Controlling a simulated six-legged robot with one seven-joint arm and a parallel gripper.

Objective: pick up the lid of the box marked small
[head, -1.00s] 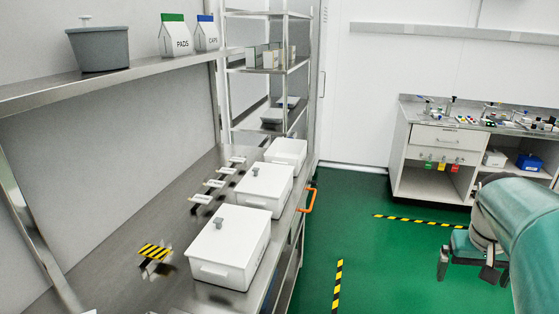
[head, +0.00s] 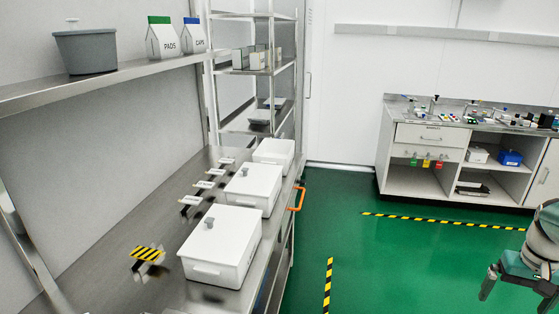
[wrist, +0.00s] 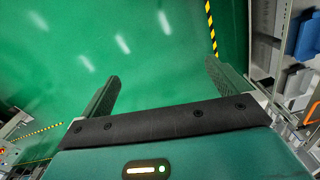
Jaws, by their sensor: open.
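Three white lidded boxes stand in a row on the steel bench: a near box (head: 218,250), a middle box (head: 252,191) and a far box (head: 274,154). The near and middle lids each have a small grey knob on top; I see no knob on the far one. Several small label signs (head: 203,185) stand left of the boxes, too small to read, so I cannot tell which box is marked small. My gripper (wrist: 161,83) is open and empty over the green floor in the wrist view. In the head view my arm is at the right edge, far from the boxes.
A black-and-yellow striped sign (head: 147,254) stands on the bench beside the near box. A shelf (head: 130,70) above holds a grey tub (head: 86,50) and two cartons. An orange handle (head: 297,198) sticks out at the bench's right edge. The green floor (head: 400,265) is open.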

